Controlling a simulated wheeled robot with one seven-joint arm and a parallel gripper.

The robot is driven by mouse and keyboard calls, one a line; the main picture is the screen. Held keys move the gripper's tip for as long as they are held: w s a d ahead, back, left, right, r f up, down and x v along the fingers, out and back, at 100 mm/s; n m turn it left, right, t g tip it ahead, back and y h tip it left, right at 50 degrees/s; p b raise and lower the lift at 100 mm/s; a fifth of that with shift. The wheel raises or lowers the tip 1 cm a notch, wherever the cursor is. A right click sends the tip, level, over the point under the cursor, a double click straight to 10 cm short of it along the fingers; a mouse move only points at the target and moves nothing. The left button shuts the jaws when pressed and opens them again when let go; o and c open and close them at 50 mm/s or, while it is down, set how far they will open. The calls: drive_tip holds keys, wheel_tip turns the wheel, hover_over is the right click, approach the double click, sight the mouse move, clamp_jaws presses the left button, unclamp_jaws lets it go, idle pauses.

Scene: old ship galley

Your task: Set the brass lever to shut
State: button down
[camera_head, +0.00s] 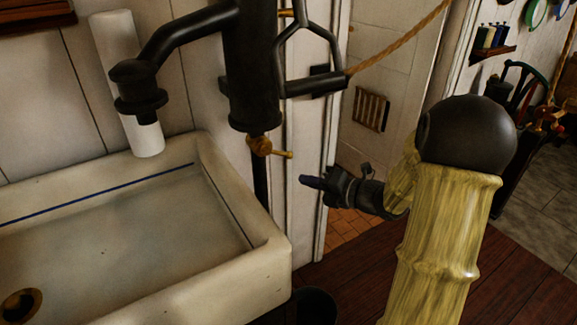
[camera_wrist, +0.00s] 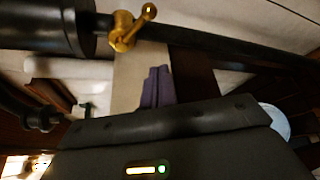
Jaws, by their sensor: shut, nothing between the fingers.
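The brass lever (camera_head: 272,150) sits on a small brass valve below the black pump body (camera_head: 252,70), beside the right rim of the sink. In the head view its handle points right, about level, with a slight downward tilt. The lever also shows in the wrist view (camera_wrist: 130,28), at the top left of centre. My gripper (camera_head: 308,181) is shut and empty, to the right of the lever and a little lower, apart from it. Its purple fingertips show together in the wrist view (camera_wrist: 157,85), below the lever in the picture. No shut marking is readable.
A pale stone sink (camera_head: 275,275) fills the lower left. A black spout (camera_head: 140,88) hangs over it with a white cylinder (camera_head: 128,80) behind. A black pump handle (camera_head: 312,82) with a rope hangs above my gripper. A dark bucket (camera_head: 315,305) stands below the sink's right corner.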

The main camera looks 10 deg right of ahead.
sight(278, 153)
drive_tip(key=w+a+b, duration=0.2)
drive_tip(key=w+a, duration=0.1)
drive_tip(key=w, duration=0.5)
drive_tip(key=shift+w, duration=0.3)
drive_tip(key=shift+d, duration=0.1)
idle(0.5)
drive_tip(key=shift+r+p, duration=0.15)
drive_tip(key=shift+p, duration=0.15)
